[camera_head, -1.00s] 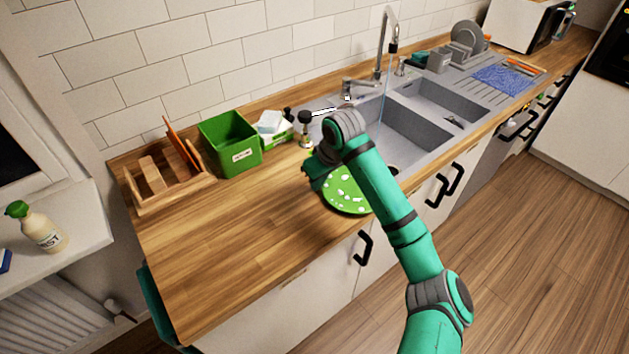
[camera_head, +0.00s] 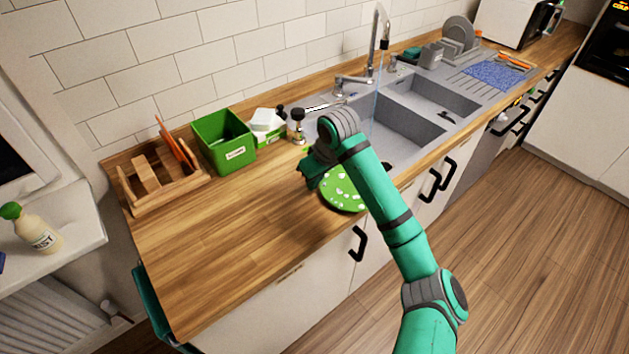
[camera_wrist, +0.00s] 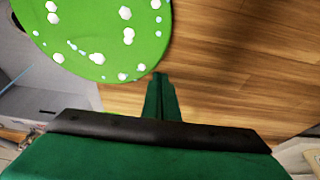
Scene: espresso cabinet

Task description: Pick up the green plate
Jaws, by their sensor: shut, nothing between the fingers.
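The green plate (camera_head: 343,190) has white spots and lies at the counter's front edge by the sink, partly behind my arm in the head view. In the wrist view the plate (camera_wrist: 95,35) fills the upper left, and its near rim is close to my fingertips. My gripper (camera_wrist: 160,80) is shut and empty, its fingers together beside the plate's rim over bare wood. In the head view my gripper (camera_head: 311,177) is just left of the plate. I cannot tell whether the fingers touch the rim.
The sink (camera_head: 408,120) with running tap is behind and right of the plate. A green box (camera_head: 223,141), a wooden rack (camera_head: 160,180) and a small dark-topped bottle (camera_head: 297,127) stand along the wall. The wooden counter (camera_head: 225,235) is clear at front left.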

